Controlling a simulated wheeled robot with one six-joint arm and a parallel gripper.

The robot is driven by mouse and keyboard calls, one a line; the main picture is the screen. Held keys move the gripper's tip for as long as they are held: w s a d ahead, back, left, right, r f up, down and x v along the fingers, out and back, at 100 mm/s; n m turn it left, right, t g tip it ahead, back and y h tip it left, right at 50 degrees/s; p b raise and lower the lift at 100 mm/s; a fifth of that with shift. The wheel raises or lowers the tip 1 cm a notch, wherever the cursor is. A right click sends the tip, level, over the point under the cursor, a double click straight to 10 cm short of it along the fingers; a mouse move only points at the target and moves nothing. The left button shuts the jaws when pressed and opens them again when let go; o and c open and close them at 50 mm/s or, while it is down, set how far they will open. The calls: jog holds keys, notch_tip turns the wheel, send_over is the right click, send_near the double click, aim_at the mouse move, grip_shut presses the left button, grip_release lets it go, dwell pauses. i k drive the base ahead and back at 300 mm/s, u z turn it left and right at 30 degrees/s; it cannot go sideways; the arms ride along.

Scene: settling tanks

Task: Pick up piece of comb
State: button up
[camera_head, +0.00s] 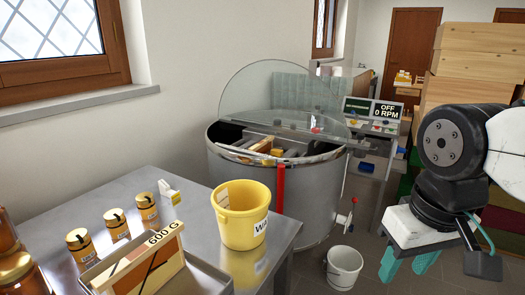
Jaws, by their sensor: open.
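My gripper (407,264) hangs at the right, its two teal fingers apart and empty, pointing down. I cannot make out a loose piece of comb for certain.
A yellow bucket (241,215) with a partly seen label stands on the metal table (188,217), beside several honey jars (115,221). The steel drum (252,183) has a raised clear lid (280,90). A white bucket (344,268) stands on the floor. Wooden boxes (470,70) are stacked at right.

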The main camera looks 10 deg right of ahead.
aim_at(276, 153)
jog(key=i, duration=0.45)
jog(key=z, duration=0.1)
jog(key=k, duration=0.5)
jog(key=z, duration=0.65)
jog(key=i, duration=0.35)
jog(key=z, duration=0.7)
jog(key=i, duration=1.55)
jog(key=u, duration=0.85)
jog(key=i, duration=0.65)
jog(key=u, duration=0.65)
